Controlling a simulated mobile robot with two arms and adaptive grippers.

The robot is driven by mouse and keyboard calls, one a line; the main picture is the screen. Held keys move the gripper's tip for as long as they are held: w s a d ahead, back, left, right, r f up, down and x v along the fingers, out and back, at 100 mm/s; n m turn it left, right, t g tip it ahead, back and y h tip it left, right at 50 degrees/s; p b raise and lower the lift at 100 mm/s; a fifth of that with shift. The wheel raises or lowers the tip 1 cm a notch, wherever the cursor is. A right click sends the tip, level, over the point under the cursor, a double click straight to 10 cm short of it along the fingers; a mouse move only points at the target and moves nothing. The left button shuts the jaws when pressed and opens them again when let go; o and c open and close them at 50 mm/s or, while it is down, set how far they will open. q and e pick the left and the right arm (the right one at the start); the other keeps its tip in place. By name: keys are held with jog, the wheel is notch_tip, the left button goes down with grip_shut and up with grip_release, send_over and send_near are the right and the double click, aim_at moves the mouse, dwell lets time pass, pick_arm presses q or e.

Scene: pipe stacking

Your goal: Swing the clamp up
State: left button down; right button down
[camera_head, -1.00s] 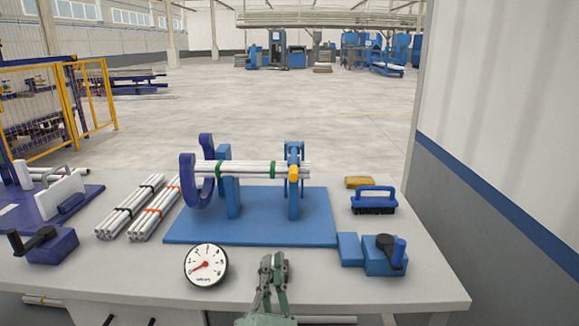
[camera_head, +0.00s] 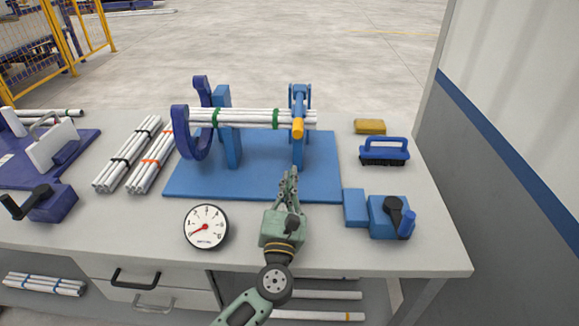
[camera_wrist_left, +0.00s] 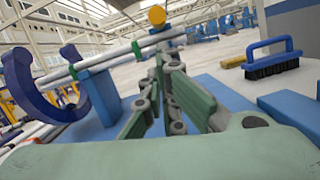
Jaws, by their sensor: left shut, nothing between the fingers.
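The blue pipe stand (camera_head: 232,150) stands on a blue base plate (camera_head: 262,186) on the table. A bundle of white pipes (camera_head: 246,118) with green bands lies across its two posts. The clamp (camera_head: 299,103), a blue arm with a yellow-orange end (camera_head: 298,129), is at the right post, over the pipes; its yellow end also shows at the top of the left wrist view (camera_wrist_left: 157,16). My left gripper (camera_head: 288,176) is shut and empty, over the front right of the base plate, below and in front of the clamp, apart from it. My right gripper is not in view.
A dial gauge (camera_head: 206,227) lies at the front of the table. Two pipe bundles (camera_head: 140,155) lie left of the plate. A blue brush (camera_head: 384,151), a yellow sponge (camera_head: 370,126) and a blue vise block (camera_head: 389,216) are at the right. Purple hooks (camera_head: 186,132) rise at the stand's left.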

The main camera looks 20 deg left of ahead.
pick_arm(q)
jog(key=p+x, duration=0.1)
jog(key=x, duration=0.8)
jog(key=shift+r, duration=0.1)
